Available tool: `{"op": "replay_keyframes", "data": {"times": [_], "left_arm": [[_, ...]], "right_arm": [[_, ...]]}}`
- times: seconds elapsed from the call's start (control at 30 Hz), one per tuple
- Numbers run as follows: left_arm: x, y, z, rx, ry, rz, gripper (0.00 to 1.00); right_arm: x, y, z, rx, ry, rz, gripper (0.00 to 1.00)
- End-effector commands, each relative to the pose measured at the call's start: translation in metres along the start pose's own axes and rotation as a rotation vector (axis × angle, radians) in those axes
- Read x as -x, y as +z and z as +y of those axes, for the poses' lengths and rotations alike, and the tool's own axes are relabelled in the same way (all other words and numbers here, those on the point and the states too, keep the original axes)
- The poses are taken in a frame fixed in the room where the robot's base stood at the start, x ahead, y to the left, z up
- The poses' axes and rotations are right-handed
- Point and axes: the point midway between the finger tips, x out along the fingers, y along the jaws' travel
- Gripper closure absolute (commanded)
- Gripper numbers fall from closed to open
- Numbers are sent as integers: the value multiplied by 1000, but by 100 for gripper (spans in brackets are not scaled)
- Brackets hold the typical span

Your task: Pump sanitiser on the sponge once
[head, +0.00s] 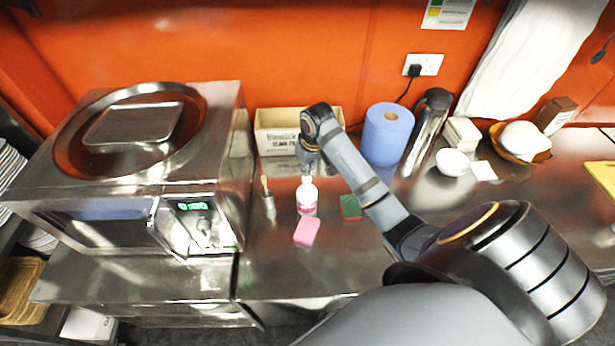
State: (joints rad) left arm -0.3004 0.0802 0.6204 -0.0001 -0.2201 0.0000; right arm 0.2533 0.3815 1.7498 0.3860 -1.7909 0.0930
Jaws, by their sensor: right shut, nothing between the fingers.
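A white pump bottle with pink liquid, the sanitiser (307,196), stands upright on the steel counter. A pink sponge (306,231) lies on the counter just in front of the bottle. A second sponge, green and red (350,207), is to the right of the bottle. My right gripper (307,168) is shut and points down directly above the bottle's pump top. I cannot tell whether it touches the pump, as the gripper hides the top. My left gripper is not in view.
A steel oven (150,170) stands to the left, with a small metal cup (268,206) beside it. Behind are a cardboard box (275,130), a blue paper roll (386,135) and a steel flask (426,130). White bowls (452,162) stand right. The front counter is clear.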

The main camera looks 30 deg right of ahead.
Motion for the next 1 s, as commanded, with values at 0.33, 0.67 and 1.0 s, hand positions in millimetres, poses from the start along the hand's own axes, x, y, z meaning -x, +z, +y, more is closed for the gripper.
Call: {"op": "replay_keyframes", "data": {"times": [0.33, 0.67, 1.0], "left_arm": [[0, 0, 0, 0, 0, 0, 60], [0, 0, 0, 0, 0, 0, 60], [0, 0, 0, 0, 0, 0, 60]], "right_arm": [[2, -1, 0, 0, 1, 1, 100], [38, -8, 0, 1, 1, 3, 100], [59, -12, 0, 0, 0, 0, 100]]}}
